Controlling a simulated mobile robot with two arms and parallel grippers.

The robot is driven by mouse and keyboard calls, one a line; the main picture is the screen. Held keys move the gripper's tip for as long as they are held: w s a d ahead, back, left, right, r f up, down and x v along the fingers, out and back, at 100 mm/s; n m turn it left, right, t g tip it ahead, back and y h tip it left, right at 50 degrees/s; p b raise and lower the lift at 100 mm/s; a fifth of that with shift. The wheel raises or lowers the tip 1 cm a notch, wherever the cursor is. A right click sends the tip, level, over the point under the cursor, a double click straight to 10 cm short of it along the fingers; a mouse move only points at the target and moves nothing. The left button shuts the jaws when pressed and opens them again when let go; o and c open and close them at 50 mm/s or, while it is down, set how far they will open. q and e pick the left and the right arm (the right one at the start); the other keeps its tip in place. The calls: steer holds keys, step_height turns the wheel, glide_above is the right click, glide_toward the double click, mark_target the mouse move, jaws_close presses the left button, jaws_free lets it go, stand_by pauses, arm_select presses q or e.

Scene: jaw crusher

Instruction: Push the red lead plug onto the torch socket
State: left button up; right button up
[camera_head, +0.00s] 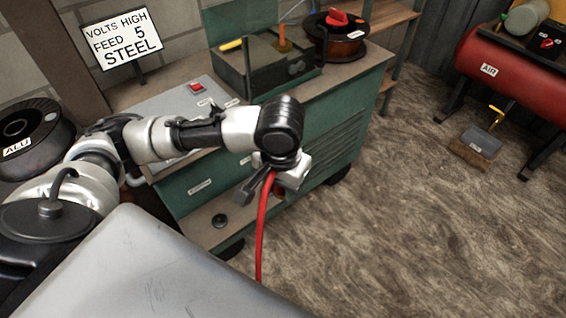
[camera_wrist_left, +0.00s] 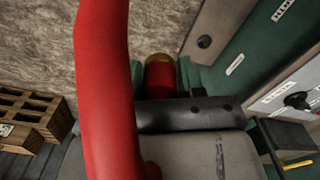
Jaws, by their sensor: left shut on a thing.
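My left gripper (camera_head: 270,183) is at the front right corner of the green welding machine (camera_head: 305,120), shut on the red lead (camera_head: 261,235). The lead hangs down from it in the head view. In the left wrist view the lead (camera_wrist_left: 106,90) crosses close to the camera. Past the gripper's dark finger (camera_wrist_left: 182,113) is a short red cylinder with a brass-coloured edge (camera_wrist_left: 160,76), against green; I cannot tell whether it is the plug or the socket. The gripper hides the plug's tip and any contact with the torch socket. My right gripper is not in view.
The machine's top carries a panel with a red switch (camera_head: 196,87), a dark open box (camera_head: 262,68) and a wire spool (camera_head: 335,38). A lower shelf (camera_head: 205,222) juts out below. A red air tank (camera_head: 510,70) stands far right.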

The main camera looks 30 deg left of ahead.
arm_select(q)
steer(key=shift+s+a+r, duration=0.15)
steer(key=shift+s+a, duration=0.05)
steer(key=shift+s, duration=0.2)
steer(key=shift+w+f+m, duration=0.25)
steer(key=shift+m, duration=0.05)
steer(key=w+a+f+m+b, duration=0.3)
steer(key=f+m, duration=0.4)
steer(key=m, duration=0.5)
steer(key=w+a+f+m+b, duration=0.2)
steer(key=w+a+f+m, duration=0.4)
steer(key=m, duration=0.5)
steer(key=w+a+f+m+b, duration=0.3)
steer(key=f+m, duration=0.5)
steer(key=m, duration=0.4)
steer(key=shift+w+a+f+m+b, duration=0.15)
steer(key=shift+w+a, duration=0.2)
steer(key=shift+w, duration=0.3)
steer(key=shift+w+a+m+b, duration=0.15)
steer(key=shift+w+a, duration=0.15)
steer(key=shift+w, duration=0.35)
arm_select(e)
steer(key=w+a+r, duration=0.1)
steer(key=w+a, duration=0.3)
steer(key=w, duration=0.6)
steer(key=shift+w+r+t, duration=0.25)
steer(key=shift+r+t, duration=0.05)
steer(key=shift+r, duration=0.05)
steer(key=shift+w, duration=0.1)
